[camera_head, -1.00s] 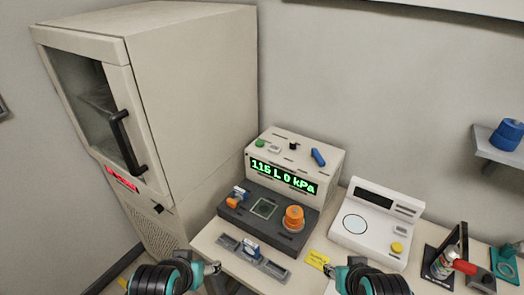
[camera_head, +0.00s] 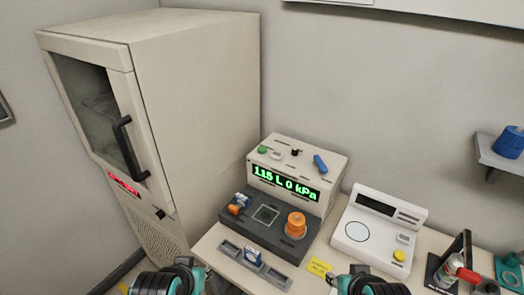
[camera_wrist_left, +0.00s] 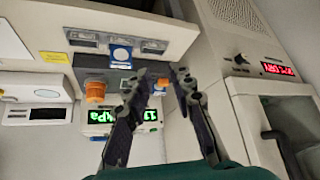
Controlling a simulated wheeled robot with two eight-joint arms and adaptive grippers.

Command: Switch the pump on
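A beige box (camera_head: 262,180) with a green display reading 115 L 0 kPa stands at the middle of the bench against the wall. On its top are a green button (camera_head: 262,149), a small black knob (camera_head: 295,152) and a tilted blue lever (camera_head: 320,164). No label naming the pump is readable. My left gripper (camera_wrist_left: 158,72) is open and empty, its fingers apart in the left wrist view. In the head view it is low, in front of the bench, away from the box. My right gripper (camera_head: 333,279) is at the bottom edge, mostly cut off; its fingers are unclear.
A dark grey unit (camera_head: 240,222) with an orange knob (camera_head: 296,224) sits before the box. A slotted tray (camera_head: 274,275) with a blue-and-white piece lies in front. A white instrument (camera_head: 382,242) stands right; a tall cabinet (camera_head: 195,110) stands left.

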